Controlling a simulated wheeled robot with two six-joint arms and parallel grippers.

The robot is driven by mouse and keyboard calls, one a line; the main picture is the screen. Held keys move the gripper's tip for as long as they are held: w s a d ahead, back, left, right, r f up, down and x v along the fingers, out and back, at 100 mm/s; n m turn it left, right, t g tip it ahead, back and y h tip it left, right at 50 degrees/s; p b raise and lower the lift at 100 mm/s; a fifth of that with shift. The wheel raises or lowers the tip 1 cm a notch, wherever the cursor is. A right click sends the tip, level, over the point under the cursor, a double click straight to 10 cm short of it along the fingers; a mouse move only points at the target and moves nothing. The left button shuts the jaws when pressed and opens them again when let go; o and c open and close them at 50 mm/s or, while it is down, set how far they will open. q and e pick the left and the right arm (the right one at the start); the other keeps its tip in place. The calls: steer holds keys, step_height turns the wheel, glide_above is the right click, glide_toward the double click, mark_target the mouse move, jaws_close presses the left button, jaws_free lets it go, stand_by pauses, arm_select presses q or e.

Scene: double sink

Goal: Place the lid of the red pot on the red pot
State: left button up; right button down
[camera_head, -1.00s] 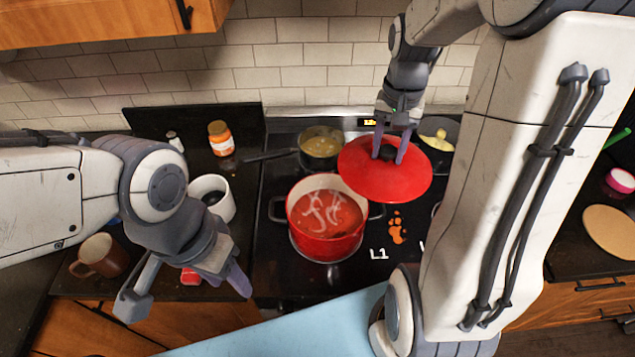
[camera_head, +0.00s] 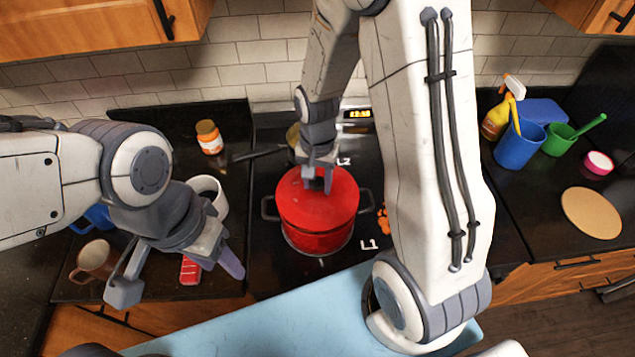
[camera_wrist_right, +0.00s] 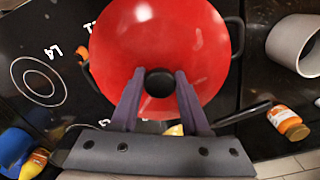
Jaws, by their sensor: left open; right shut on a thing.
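The red pot (camera_head: 320,242) stands on the black stove with a dark handle on each side. The red lid (camera_head: 318,205) covers its top; I cannot tell whether it is seated or just above the rim. My right gripper (camera_head: 317,182) is shut on the lid's black knob. In the right wrist view the gripper (camera_wrist_right: 160,88) has a finger on each side of the knob (camera_wrist_right: 159,82), and the lid (camera_wrist_right: 165,40) hides the pot's inside. My left gripper (camera_head: 180,280) is open and empty, left of the pot over the counter.
A white mug (camera_head: 213,190), a brown mug (camera_head: 93,258) and an orange-labelled jar (camera_head: 209,138) are left of the stove. A pan handle (camera_head: 258,153) shows behind the pot. Blue (camera_head: 518,148) and green cups stand at the right, near a round board (camera_head: 591,212).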

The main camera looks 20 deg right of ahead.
steer(key=shift+f, duration=0.85)
steer(key=shift+c, duration=1.9)
jaws_free()
steer(key=shift+r, duration=0.1)
